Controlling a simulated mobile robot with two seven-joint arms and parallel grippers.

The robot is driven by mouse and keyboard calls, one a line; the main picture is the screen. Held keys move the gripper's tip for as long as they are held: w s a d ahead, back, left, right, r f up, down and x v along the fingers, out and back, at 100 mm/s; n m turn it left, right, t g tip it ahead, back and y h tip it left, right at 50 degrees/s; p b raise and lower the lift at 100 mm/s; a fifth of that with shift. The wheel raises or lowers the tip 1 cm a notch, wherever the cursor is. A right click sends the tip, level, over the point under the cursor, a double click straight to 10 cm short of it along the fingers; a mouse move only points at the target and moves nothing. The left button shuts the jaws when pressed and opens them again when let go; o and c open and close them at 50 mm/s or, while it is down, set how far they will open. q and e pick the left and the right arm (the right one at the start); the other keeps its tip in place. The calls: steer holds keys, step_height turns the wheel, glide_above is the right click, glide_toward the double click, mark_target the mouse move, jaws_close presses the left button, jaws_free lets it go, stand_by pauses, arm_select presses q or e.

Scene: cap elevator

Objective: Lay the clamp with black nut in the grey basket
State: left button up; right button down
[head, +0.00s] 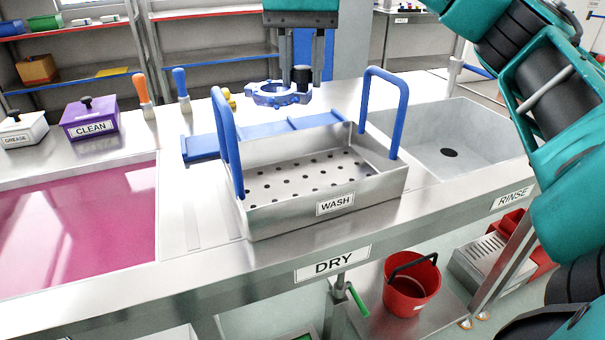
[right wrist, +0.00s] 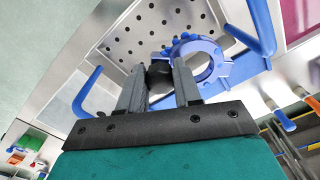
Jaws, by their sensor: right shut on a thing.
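The clamp is a blue ring (head: 275,94) with a black nut (head: 301,74) on it. My right gripper (head: 302,80) points down and is shut on the black nut. The ring hangs in the air near the back rim of the grey basket (head: 280,218), above it in the picture. The basket is metal with a perforated floor, two blue handles and a WASH label; its floor looks empty. In the right wrist view the nut (right wrist: 158,76) sits between the fingers and the blue ring (right wrist: 222,66) overlaps the basket's edge. My left gripper is not in view.
The basket's blue handles (head: 388,95) stand up at both ends. A blue frame (head: 203,147) lies behind it. A pink-filled basin (head: 80,225) is at left, a sink (head: 455,135) at right. Orange- and blue-handled tools (head: 180,85) stand at the back left. A red bucket (head: 411,288) is below.

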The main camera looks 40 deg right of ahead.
step_height(320, 180, down, 18)
steer(key=b, duration=0.3)
steer(key=shift+r+b, duration=0.1)
steer(key=shift+b, duration=0.3)
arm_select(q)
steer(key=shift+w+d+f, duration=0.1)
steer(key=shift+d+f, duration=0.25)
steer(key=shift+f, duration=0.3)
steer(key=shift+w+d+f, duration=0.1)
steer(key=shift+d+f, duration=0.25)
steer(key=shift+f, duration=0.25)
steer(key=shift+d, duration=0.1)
arm_select(e)
steer(key=c, duration=0.8)
jaws_free()
